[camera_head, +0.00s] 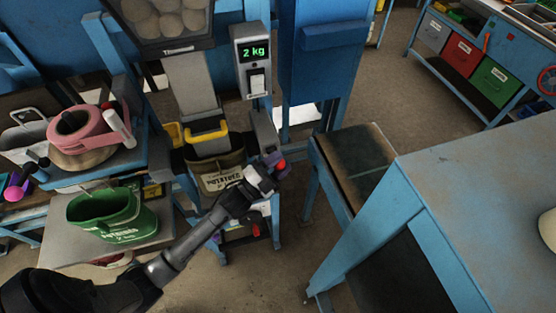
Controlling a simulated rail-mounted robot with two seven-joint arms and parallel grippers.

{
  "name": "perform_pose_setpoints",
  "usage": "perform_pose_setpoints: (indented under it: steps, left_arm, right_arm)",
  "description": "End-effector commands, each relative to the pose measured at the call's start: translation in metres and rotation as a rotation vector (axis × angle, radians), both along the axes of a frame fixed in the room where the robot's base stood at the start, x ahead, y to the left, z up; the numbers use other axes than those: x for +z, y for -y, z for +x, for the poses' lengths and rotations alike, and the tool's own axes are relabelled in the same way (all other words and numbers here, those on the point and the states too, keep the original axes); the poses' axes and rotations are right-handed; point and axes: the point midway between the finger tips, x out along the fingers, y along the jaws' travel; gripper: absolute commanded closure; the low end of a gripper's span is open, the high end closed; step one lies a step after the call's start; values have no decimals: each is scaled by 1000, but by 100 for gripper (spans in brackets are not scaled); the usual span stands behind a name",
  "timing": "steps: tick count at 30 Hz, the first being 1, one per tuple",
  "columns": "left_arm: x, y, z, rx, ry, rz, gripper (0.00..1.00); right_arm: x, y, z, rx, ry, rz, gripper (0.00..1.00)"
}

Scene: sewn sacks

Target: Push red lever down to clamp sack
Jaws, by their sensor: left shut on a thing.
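The red lever (281,165) shows as a small red end at the right side of the sack stand, beside the grey post (263,132). My left gripper (272,170) reaches in from the lower left and is shut on the lever; its fingers hide part of it. The brown potato sack (222,180) with printed lettering hangs under the chute, just left of my gripper. Yellow clamp handles (207,132) sit at the sack's top. The exact angle of the lever is hard to tell. My right gripper is not in view.
A scale display (254,50) reading 2 kg is above the stand, beside a potato hopper (166,18). A blue-framed table (470,185) is at the right, with open floor behind.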

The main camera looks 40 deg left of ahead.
Motion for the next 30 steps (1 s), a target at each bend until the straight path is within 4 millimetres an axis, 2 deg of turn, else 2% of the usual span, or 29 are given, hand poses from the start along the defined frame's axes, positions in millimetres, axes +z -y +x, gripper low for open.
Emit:
perform_pose_setpoints:
  steps: [1,3,24,25,30]
  left_arm:
    - [-8,0,0,3,1,16,100]
    - [-10,0,0,4,16,37,100]
    - [-12,1,-1,5,51,91,100]
    - [-12,1,-1,5,51,91,59]
    - [-11,1,-1,4,54,90,42]
  right_arm:
    - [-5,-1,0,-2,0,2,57]
    - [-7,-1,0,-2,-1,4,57]
    - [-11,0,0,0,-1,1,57]
    - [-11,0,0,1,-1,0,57]
    - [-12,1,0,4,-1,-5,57]
